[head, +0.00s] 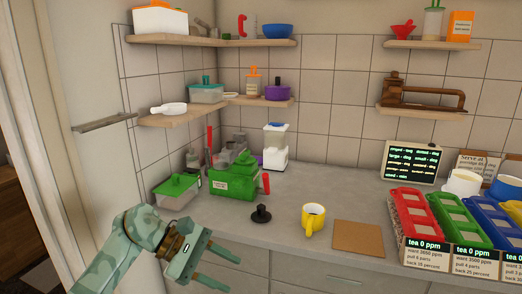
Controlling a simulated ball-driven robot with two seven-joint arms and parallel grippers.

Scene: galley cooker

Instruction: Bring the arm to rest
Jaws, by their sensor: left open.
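My left arm comes in from the lower left in the head view. Its gripper (217,264) is open, with its two fingers apart and nothing between them. It is in front of the counter's front edge, to the left of and nearer than the yellow mug. My right gripper is not in view.
The grey counter (300,190) holds a green box-shaped thing (232,182), a black knobbed piece (261,214), a yellow mug (314,217), a brown square mat (358,237) and coloured tea boxes (413,215) at right. Wooden shelves (165,118) hang above.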

